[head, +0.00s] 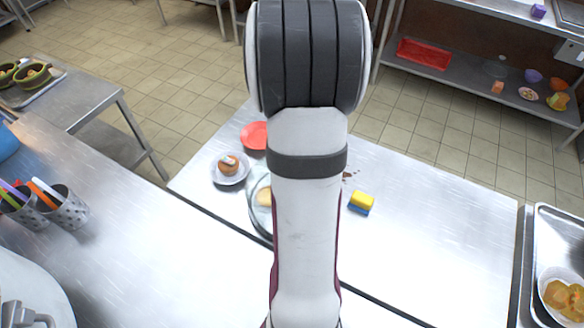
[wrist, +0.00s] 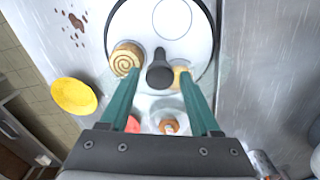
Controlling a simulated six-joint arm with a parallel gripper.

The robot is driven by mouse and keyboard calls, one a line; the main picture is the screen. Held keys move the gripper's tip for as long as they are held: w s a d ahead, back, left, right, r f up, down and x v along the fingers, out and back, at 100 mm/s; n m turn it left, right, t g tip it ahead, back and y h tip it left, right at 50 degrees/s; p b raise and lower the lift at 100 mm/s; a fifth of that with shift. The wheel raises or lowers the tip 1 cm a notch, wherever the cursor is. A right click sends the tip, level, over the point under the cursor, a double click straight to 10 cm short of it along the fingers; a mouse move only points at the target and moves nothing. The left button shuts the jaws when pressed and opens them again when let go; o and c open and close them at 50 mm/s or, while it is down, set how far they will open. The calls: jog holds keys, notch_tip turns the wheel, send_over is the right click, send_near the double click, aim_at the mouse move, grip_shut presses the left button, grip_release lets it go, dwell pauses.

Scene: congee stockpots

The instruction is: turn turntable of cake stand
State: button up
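The cake stand's turntable (wrist: 185,45) is a round white plate with a dark rim at the top of the wrist view. A dark knob (wrist: 160,73) stands near its middle. A swirl roll cake (wrist: 126,60) sits left of the knob, and another tan piece (wrist: 181,77) is partly hidden behind my right finger. My gripper (wrist: 162,72) is open, its teal fingertips apart on either side of the knob; whether they touch anything is unclear. In the head view the stand (head: 255,215) shows only its left edge, and my arm hides the rest and my gripper.
A red plate (head: 254,136) and a white plate (head: 218,180) with a muffin (head: 228,167) lie near the stand. A yellow and blue sponge (head: 361,202) lies right of my arm. A yellow round dish (wrist: 74,96) shows in the wrist view.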

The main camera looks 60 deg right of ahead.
grip_shut()
dwell(1.2)
